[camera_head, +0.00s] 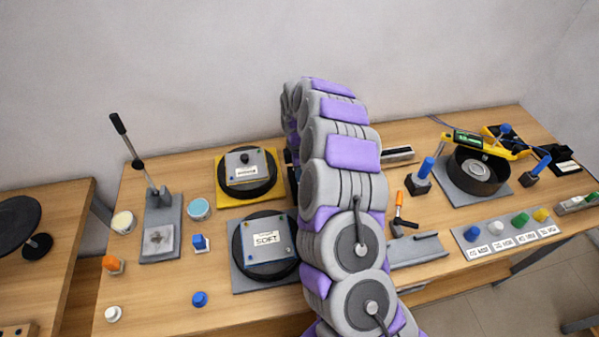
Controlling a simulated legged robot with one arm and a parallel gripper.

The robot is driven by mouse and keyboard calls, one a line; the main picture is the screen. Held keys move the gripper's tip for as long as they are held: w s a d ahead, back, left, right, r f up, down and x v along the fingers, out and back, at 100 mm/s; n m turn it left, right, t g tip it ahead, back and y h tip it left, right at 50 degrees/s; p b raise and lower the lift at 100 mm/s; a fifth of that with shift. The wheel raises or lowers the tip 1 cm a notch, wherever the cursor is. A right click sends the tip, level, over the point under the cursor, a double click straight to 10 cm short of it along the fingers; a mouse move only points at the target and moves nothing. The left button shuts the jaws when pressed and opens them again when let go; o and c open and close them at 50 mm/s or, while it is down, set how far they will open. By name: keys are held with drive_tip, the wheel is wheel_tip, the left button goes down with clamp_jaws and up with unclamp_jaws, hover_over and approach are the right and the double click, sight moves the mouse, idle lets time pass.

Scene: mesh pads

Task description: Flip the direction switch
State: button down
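No part is clearly marked as the direction switch. Several small controls could be it: a blue one (200,243) right of the lever press, an orange one (112,264) at the left, and black-based levers with blue handles at the right, one near the middle (421,176) and one by the round drum (538,167). My grey and purple arm rises through the middle of the view and bends away over the table. My gripper is hidden behind the arm links; a dark bit beside the arm is too unclear to name.
Two round black pads, one labelled SOFT (268,240) and one on a yellow base (222,197), stand left of my arm. A lever press (163,225) is farther left. A black drum (478,172) and a panel of coloured knobs (508,230) are at the right.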

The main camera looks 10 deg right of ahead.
drive_tip(key=shift+s, duration=0.1)
drive_tip(key=shift+s+f+t, duration=0.2)
drive_tip(key=shift+s+t, duration=0.05)
drive_tip(key=shift+t, duration=0.25)
drive_tip(key=shift+s+f, duration=0.1)
drive_tip(key=shift+f, duration=0.1)
